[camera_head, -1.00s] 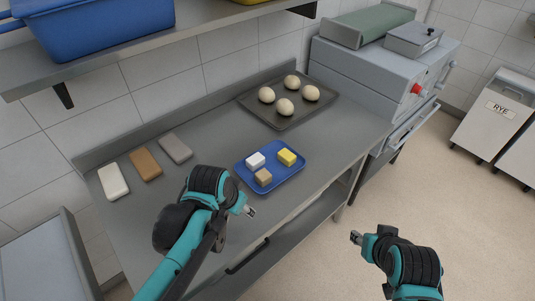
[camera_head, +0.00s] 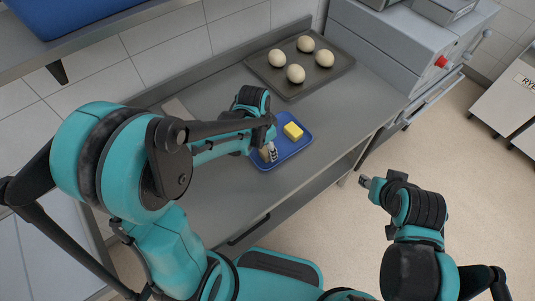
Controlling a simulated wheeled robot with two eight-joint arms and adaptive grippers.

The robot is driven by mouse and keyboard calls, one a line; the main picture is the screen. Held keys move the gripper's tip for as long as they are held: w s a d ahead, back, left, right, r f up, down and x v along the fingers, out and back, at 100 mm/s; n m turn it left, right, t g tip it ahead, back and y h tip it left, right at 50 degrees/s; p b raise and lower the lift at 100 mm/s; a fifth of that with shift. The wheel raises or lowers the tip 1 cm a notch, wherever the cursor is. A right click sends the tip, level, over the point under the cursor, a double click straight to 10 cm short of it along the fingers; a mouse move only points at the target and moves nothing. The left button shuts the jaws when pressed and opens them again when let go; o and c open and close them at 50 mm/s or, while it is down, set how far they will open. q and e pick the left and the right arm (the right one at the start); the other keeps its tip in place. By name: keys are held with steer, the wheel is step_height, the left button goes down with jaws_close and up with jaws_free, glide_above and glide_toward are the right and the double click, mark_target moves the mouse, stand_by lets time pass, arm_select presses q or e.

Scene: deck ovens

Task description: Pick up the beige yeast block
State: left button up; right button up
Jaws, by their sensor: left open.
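The beige yeast block (camera_head: 263,155) sits at the near left part of the blue tray (camera_head: 300,146), mostly hidden by my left gripper. My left gripper (camera_head: 272,154) points down right at the block, with its jaws open. I cannot tell whether its fingers are around the block or beside it. A yellow block (camera_head: 293,131) lies on the same tray, to the right of the gripper. The white block of that tray is hidden behind my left arm. My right gripper (camera_head: 365,182) is out over the floor, apart from the counter, and its jaws are too small to read.
A dark baking tray (camera_head: 275,82) with several dough balls lies at the back of the steel counter (camera_head: 345,120). A grey oven (camera_head: 400,45) with a red knob stands to the right. A wall shelf hangs above left. My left arm covers the counter's left part.

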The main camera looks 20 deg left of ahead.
arm_select(q)
step_height(320, 180, down, 2)
steer(key=shift+w+d+f, duration=0.1)
steer(key=shift+w, duration=0.05)
steer(key=c, duration=1)
steer(key=shift+o, duration=0.2)
steer(key=shift+r, duration=0.2)
